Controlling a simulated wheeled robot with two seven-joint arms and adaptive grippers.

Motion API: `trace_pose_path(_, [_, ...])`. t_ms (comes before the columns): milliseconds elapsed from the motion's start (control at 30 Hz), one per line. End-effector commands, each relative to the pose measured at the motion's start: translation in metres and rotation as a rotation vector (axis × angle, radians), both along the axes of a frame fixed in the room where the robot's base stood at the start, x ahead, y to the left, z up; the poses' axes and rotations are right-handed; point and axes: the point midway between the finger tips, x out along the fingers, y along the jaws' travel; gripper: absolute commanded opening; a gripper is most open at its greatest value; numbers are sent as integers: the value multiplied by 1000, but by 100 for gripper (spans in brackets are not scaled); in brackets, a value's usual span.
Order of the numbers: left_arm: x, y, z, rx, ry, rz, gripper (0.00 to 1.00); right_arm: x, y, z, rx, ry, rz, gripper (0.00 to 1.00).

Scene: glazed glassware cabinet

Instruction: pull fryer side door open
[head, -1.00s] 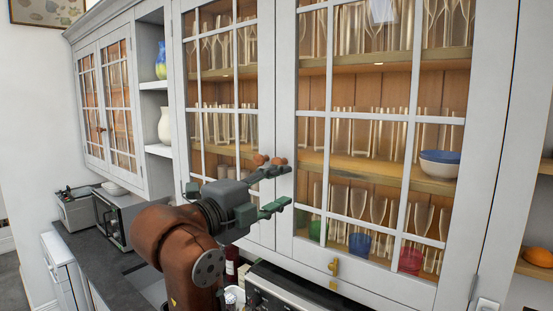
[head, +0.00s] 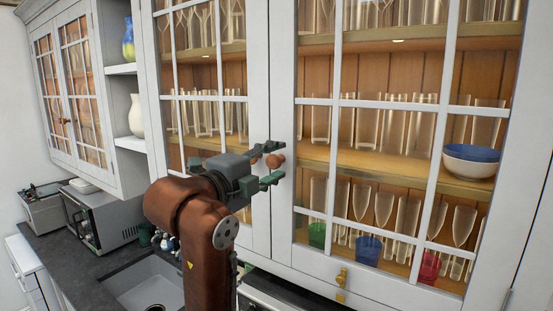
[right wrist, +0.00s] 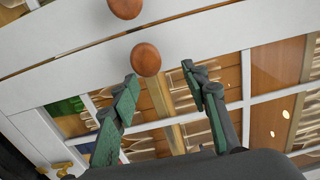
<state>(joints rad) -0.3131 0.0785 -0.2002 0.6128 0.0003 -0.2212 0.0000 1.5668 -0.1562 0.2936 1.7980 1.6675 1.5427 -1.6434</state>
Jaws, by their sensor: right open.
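The glazed cabinet's right door (head: 284,215) is shut. Its round wooden knob (head: 275,160) is near the seam with the left door (head: 259,95). My right gripper (head: 278,163) is open, with one finger above and one below that knob in the head view. In the right wrist view the same knob (right wrist: 146,59) lies just past the fingertips, nearer the left finger, and no grip on it shows. The left door's knob (right wrist: 125,8) is beyond it. No appliance is clearly a fryer. My left gripper is out of view.
Glasses, coloured cups and a blue-and-white bowl (head: 471,162) stand on shelves behind the glass. A brass latch (head: 341,277) is at the right door's lower edge. A sink (head: 152,287) and microwave (head: 98,218) are below left.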

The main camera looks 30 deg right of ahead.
Motion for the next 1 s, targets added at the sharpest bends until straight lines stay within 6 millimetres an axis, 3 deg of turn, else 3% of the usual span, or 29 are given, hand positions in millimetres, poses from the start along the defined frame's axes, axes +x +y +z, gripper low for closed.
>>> trace_pose_path(100, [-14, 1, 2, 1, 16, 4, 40, 14, -11, -4, 1, 11, -1, 42])
trace_pose_path(167, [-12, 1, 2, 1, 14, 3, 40, 17, -14, -5, 0, 12, 0, 42])
trace_pose_path(400, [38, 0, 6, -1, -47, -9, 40, 19, -14, -5, 1, 11, 3, 42])
trace_pose_path(467, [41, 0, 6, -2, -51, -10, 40, 20, -14, -5, 1, 11, 4, 42])
trace_pose_path(800, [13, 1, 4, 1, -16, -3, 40, 19, -14, -5, 1, 11, 4, 19])
trace_pose_path(1000, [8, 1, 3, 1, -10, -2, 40, 18, -15, -5, 2, 10, 1, 5])
